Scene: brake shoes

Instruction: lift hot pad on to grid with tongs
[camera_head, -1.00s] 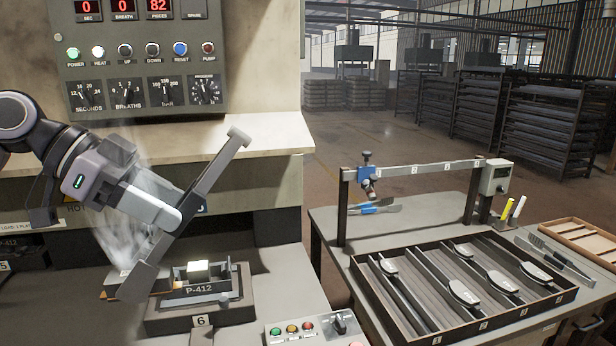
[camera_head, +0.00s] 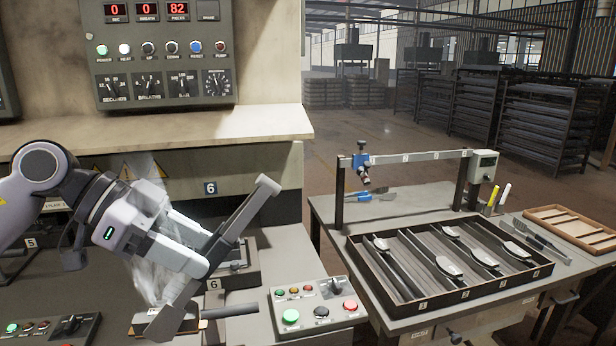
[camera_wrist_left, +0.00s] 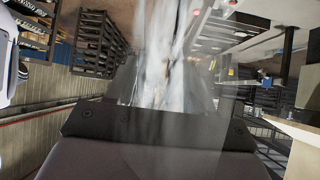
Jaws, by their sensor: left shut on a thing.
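My left gripper (camera_head: 185,312) is at the end of the left arm, low in the picture, shut on what look like the tongs. A dark cylindrical handle (camera_head: 234,311) sticks out right from the jaws. A small flat piece with a brown edge (camera_head: 136,326), probably the hot pad, shows at their left; pale vapour rises there. The jaws hide how it is held. The left wrist view shows a dark bolted plate (camera_wrist_left: 150,128) and blurred vapour. The compartmented tray (camera_head: 398,309), possibly the grid, stands on the right table, holding several dark pieces with silver ends. My right gripper is out of view.
The press panel (camera_head: 165,50) and its ledge are behind my arm. Mould station 6 (camera_head: 240,275) is beside the gripper. A button box (camera_head: 318,305) stands between it and the right table. A measuring frame (camera_head: 410,161), loose tongs-like tools (camera_head: 540,240) and a wooden tray (camera_head: 572,228) are on that table.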

